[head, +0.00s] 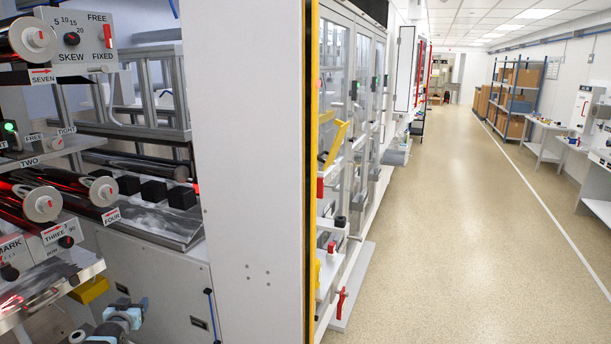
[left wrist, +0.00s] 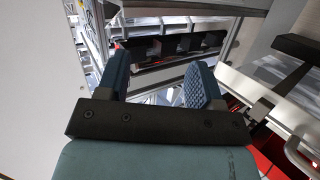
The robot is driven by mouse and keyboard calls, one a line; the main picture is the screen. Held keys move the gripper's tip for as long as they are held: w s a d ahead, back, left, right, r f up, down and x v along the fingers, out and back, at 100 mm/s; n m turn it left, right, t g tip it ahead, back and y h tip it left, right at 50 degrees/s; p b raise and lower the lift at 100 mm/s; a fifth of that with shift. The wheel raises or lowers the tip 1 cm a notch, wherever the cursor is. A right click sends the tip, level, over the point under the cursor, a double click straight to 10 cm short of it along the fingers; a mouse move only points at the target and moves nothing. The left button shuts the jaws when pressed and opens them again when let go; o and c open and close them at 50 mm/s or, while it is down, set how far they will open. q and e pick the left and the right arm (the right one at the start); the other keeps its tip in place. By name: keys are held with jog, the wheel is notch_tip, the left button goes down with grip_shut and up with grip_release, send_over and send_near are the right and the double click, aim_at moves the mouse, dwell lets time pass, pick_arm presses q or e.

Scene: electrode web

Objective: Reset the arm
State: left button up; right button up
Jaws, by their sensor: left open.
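My left arm shows at the bottom left of the head view, low in front of the grey machine panel (head: 165,285). Its gripper (head: 135,312) is small there. In the left wrist view the two blue-grey ribbed fingers of my left gripper (left wrist: 158,80) stand apart with nothing between them. Beyond them are a metal frame and a row of dark blocks (left wrist: 175,45). My right gripper is not in view.
The web machine with rollers (head: 42,204), a skew knob (head: 72,39) and a metal tray (head: 150,225) fills the left. A white cabinet wall (head: 250,150) stands beside it. The aisle floor (head: 450,220) is clear. Shelves with boxes (head: 518,90) stand far right.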

pick_arm(q)
notch_tip(320, 180, down, 5)
jog(key=s+a+m+g+y, duration=0.1)
jog(key=s+m+g, duration=0.1)
jog(key=s+g, duration=0.15)
jog(key=s+d+f+m+h, duration=0.1)
jog(key=s+d+f+h, duration=0.1)
jog(key=s+d+f, duration=0.45)
jog(key=s+d+f+m+h, duration=0.1)
jog(key=s+d+f, duration=0.2)
jog(key=s+d, duration=0.65)
jog(key=s+d+r+h, duration=0.1)
jog(key=s+d+r, duration=0.2)
jog(key=s+d, duration=0.6)
jog(key=s+d+r+h, duration=0.2)
jog(key=s+d, duration=0.6)
jog(key=s, duration=1.1)
jog(key=shift+s+d+r+h, duration=0.3)
jog(key=shift+s+d+r, duration=0.1)
jog(key=shift+r, duration=0.3)
